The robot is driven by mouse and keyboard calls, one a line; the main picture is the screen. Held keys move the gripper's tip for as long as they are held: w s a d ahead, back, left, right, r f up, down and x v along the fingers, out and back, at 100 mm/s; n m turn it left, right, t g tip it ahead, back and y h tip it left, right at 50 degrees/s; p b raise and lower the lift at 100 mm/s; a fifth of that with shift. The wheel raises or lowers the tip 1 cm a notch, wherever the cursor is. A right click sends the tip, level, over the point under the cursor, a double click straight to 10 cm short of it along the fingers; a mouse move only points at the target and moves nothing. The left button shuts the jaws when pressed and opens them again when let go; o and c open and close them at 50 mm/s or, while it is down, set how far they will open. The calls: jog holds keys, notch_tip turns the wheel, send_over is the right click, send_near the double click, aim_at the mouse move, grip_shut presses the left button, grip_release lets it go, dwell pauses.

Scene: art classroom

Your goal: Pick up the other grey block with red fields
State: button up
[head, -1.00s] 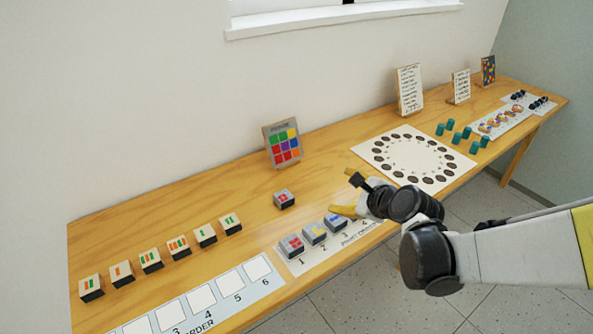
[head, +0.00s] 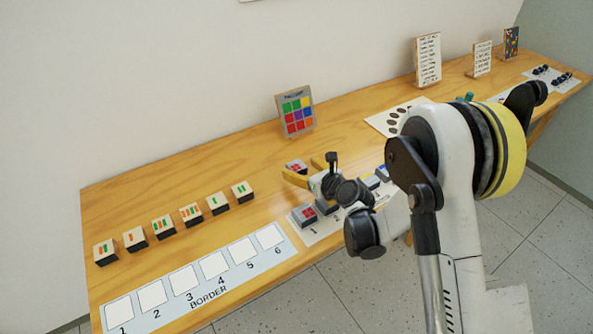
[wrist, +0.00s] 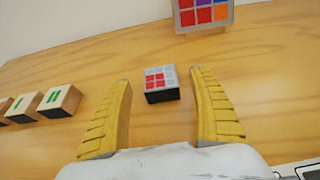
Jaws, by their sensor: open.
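A grey block with red fields (head: 296,166) lies alone on the bare table. In the wrist view this block (wrist: 161,84) shows between the tips of my yellow fingers, with nothing visibly gripping it. My gripper (head: 305,172) is open and low over the table on the near side of the block; its fingers (wrist: 160,78) stand wide on either side in the wrist view. I cannot tell how far the tips are above the table. Another grey block with red fields (head: 303,215) sits at the left end of the numbered print sheet (head: 318,236).
Other grey blocks, one with blue (head: 382,174), sit on the sheet, partly hidden by my arm. A colour-grid board (head: 297,112) stands behind the loose block. Several striped blocks (head: 190,215) and the border sheet (head: 205,292) lie left. Bare table surrounds the block.

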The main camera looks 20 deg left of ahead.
aim_at(296, 165)
jog(key=b+x, duration=0.1)
jog(key=x, duration=0.3)
jog(key=shift+w+a+b, duration=0.1)
jog(key=shift+a+b, duration=0.1)
jog(key=shift+b, duration=0.2)
jog(key=c, duration=1.3)
